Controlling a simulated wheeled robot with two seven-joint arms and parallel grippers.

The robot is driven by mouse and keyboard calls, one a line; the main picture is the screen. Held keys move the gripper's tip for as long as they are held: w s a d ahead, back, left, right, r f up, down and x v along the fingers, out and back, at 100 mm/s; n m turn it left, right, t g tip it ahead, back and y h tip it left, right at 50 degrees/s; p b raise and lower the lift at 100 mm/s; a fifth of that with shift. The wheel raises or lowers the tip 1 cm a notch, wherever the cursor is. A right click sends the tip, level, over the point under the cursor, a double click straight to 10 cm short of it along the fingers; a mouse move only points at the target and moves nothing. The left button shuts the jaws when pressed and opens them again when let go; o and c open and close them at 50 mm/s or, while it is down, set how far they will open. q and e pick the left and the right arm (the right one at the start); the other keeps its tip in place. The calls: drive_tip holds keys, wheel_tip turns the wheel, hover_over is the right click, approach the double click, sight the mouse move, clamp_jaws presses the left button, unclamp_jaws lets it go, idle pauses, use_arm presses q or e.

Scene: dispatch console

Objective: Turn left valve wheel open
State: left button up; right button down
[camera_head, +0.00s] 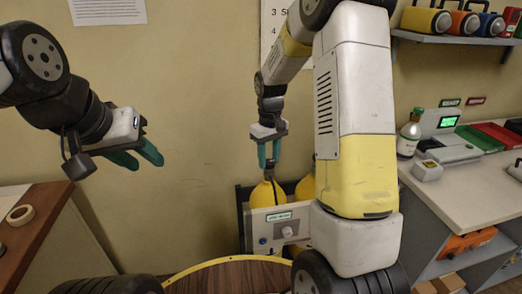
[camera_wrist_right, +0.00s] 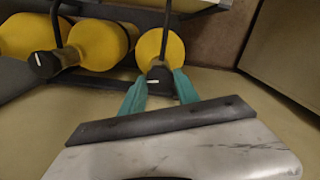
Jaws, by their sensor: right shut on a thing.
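Yellow cylinders with dark valve wheels stand behind a grey panel. The left cylinder (camera_head: 266,196) has my right gripper (camera_head: 268,166) right above its top. In the right wrist view, the dark left valve wheel (camera_wrist_right: 158,80), with a white mark, sits between the green fingers of my right gripper (camera_wrist_right: 159,92), which is shut on it. The wheel is hidden by the fingers in the head view. Two more yellow cylinders show beside it in the wrist view, the nearer with its own dark valve wheel (camera_wrist_right: 46,64). My left gripper (camera_head: 145,161) is open and empty, away at the left.
The grey panel (camera_head: 262,222) with a small label and knobs stands in front of the cylinders. A wooden desk (camera_head: 30,235) with a tape roll (camera_head: 20,215) is at the left. A counter (camera_head: 440,180) with a bottle (camera_head: 409,137) and devices is at the right, below a shelf (camera_head: 455,39).

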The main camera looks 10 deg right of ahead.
sight(269, 161)
drive_tip(key=shift+r, duration=0.1)
idle(0.4)
drive_tip(key=c, duration=0.9)
unclamp_jaws()
drive_tip(key=shift+r, duration=3.85)
